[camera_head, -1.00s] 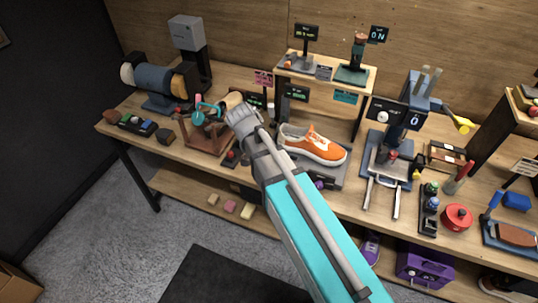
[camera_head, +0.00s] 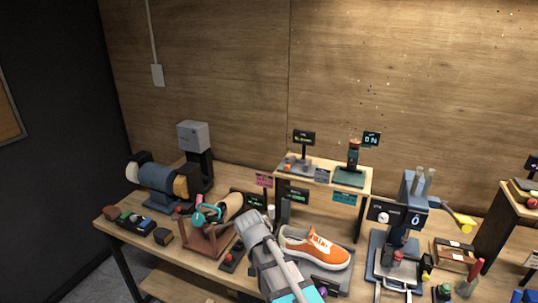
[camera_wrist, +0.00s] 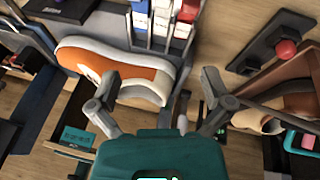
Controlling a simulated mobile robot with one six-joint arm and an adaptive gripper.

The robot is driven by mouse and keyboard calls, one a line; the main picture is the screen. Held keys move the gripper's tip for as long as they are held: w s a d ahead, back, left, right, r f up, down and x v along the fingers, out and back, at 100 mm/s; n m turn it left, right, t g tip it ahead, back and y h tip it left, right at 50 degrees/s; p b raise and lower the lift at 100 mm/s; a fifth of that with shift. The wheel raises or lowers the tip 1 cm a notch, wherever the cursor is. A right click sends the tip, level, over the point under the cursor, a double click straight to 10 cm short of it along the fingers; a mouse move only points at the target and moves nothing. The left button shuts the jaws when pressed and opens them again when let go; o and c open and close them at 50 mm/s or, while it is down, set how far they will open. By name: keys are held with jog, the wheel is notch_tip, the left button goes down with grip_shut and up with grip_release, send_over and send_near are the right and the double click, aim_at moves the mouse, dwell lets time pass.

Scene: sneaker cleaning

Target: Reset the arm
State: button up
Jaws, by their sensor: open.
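My gripper (camera_wrist: 160,76) is open in the wrist view, its two dark fingers spread wide with nothing between them. An orange and white sneaker (camera_wrist: 105,68) lies beyond the fingers at the left of that view, apart from the gripper as far as I can tell. In the head view the same sneaker (camera_head: 314,246) sits on a grey stand on the bench, just right of my arm's end. My arm reaches up from the bottom middle there; the gripper's fingers are not clearly seen in that view.
Left of my arm is a brown wooden rack (camera_head: 207,240) with a tan form and teal ring. A grinder-like machine (camera_head: 158,184) stands at the far left. A raised shelf (camera_head: 350,187) is behind the sneaker, and a press-like machine (camera_head: 401,243) is to the right.

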jog(key=s+d+n+g+y, duration=0.1)
jog(key=s+d, duration=0.3)
jog(key=d, duration=0.4)
jog(key=s+d+f+n+g+y, duration=0.1)
jog(key=s+d, duration=0.3)
jog(key=d, duration=0.5)
jog(key=shift+s+g+y, duration=0.3)
jog(key=shift+s+y, duration=0.05)
jog(key=shift+y, duration=0.25)
